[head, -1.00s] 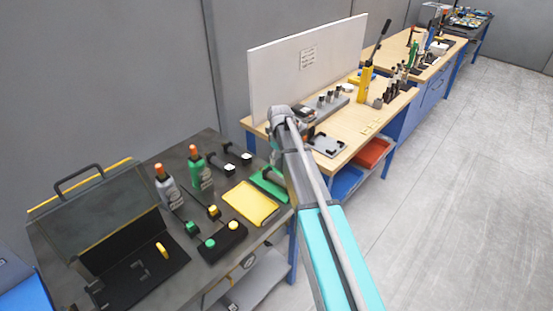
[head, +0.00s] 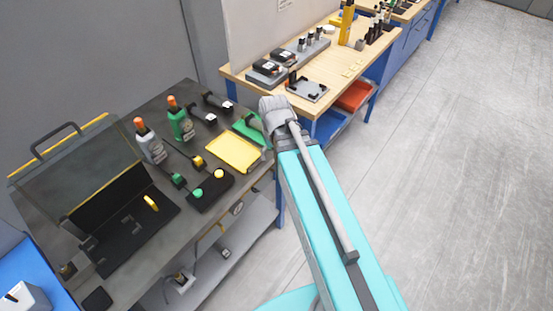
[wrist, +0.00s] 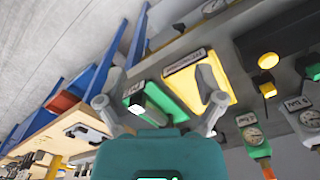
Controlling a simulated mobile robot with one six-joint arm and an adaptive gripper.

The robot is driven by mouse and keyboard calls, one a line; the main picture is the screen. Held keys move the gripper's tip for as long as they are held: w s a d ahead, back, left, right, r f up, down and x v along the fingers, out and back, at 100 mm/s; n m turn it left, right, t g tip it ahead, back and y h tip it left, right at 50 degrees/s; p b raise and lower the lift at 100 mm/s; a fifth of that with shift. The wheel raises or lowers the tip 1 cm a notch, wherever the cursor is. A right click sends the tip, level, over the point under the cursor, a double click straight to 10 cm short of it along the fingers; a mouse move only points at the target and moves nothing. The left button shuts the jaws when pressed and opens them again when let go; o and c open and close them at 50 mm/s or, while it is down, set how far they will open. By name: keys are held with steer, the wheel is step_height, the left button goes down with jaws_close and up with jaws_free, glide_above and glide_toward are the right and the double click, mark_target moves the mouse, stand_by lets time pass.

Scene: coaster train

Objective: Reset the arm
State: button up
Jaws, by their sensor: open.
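My gripper (wrist: 160,100) is open in the wrist view, its two grey fingers spread wide with nothing held between them. The fingers cannot be made out in the head view.
A wooden bench (head: 335,72) stands behind. The floor (head: 460,150) at right is clear.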

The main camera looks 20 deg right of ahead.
steer(key=s, duration=0.2)
steer(key=shift+s+a+m, duration=0.1)
steer(key=shift+s+m, duration=0.2)
steer(key=shift+f, duration=0.2)
stand_by(1.1)
